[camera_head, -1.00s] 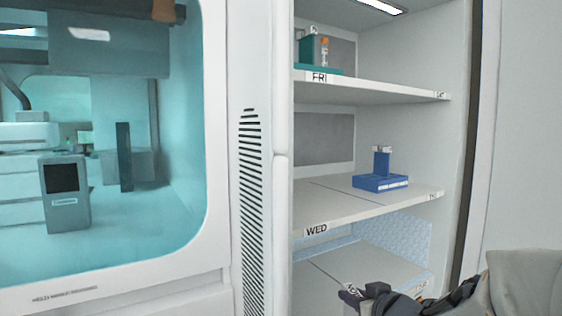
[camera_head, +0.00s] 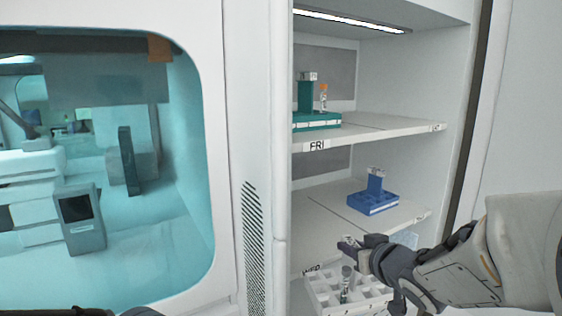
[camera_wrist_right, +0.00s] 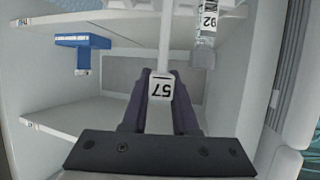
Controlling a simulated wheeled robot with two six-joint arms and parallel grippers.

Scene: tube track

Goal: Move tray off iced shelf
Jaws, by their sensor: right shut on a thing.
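A white tray (camera_head: 318,290) with square compartments shows at the bottom of the head view, cut off by its lower edge. A tube (camera_head: 345,287) with a grey cap stands in it. My right gripper (camera_head: 352,244) is above the tray, shut on it. In the right wrist view, the dark fingers (camera_wrist_right: 160,92) are closed around a white handle block (camera_wrist_right: 161,86) labelled 57. The tray hides part of the WED shelf edge. The iced shelf's frosted wall (camera_head: 408,238) shows only as a small patch behind my right arm. At the bottom left, only a dark sliver of my left arm shows.
A blue rack (camera_head: 374,203) stands on the WED shelf (camera_head: 330,232), and a teal rack (camera_head: 316,121) on the FRI shelf (camera_head: 385,130). The cabinet's left upright (camera_head: 282,180) is close to the tray. A glass-fronted chamber (camera_head: 110,160) is further left.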

